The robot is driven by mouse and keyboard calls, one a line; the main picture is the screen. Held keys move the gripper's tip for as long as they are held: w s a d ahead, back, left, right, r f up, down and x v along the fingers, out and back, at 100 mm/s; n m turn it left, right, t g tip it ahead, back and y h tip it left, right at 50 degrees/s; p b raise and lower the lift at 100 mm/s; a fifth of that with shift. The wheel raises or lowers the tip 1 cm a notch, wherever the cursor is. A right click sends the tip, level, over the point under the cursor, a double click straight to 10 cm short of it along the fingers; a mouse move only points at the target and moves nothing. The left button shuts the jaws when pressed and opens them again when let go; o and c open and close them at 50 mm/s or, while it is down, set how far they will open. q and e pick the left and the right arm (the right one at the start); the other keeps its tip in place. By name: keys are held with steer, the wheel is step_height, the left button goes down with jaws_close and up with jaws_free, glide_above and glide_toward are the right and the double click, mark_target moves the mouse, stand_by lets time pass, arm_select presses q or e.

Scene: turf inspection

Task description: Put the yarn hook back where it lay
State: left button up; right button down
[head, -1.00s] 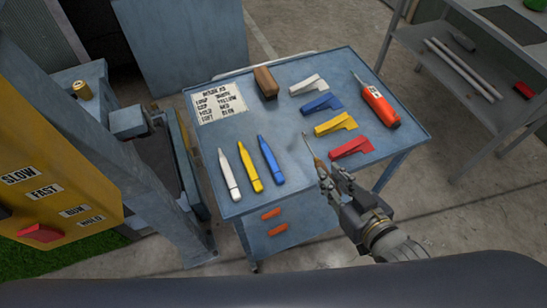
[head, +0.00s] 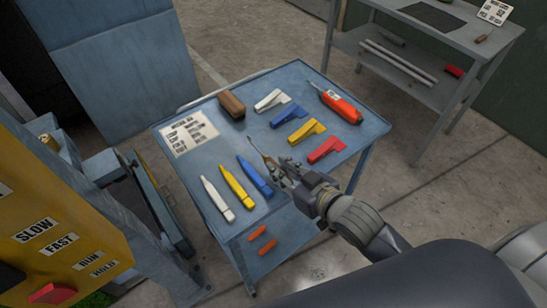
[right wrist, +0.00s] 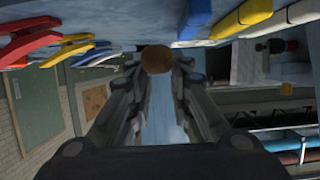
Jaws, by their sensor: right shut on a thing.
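The yarn hook (head: 264,154), a thin metal shaft with a brown handle, is in my right gripper (head: 284,172). The gripper is shut on its handle, and the hook points up and left over the blue cart top (head: 226,150). In the right wrist view the round brown handle end (right wrist: 156,60) sits between my right fingertips (right wrist: 158,72). The hook is between the blue marker (head: 254,177) and the red clip (head: 326,149). Whether it touches the cart top I cannot tell. My left gripper is not in view.
White (head: 216,199) and yellow (head: 237,187) markers lie left of the blue one. Yellow (head: 306,131), blue (head: 288,116) and white (head: 272,100) clips, an orange-red tool (head: 341,106), a brown block (head: 231,104) and a label sheet (head: 188,136) lie farther back. A grey shelf (head: 440,20) stands back right.

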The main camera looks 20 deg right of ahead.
mark_target(274, 161)
steer(key=w, duration=0.4)
steer(key=w+p, duration=0.1)
steer(key=w, duration=0.1)
steer(key=shift+w+f, duration=0.15)
steer(key=shift+f, duration=0.15)
step_height(274, 161, down, 3)
steer(key=shift+r+p, duration=0.15)
steer(key=shift+p, duration=0.15)
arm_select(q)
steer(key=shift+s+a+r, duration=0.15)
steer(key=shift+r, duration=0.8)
arm_select(e)
steer(key=shift+f, duration=0.4)
steer(key=shift+f, duration=0.1)
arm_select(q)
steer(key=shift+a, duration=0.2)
arm_select(e)
steer(key=c, duration=1.5)
jaws_free()
steer(key=shift+o, duration=0.2)
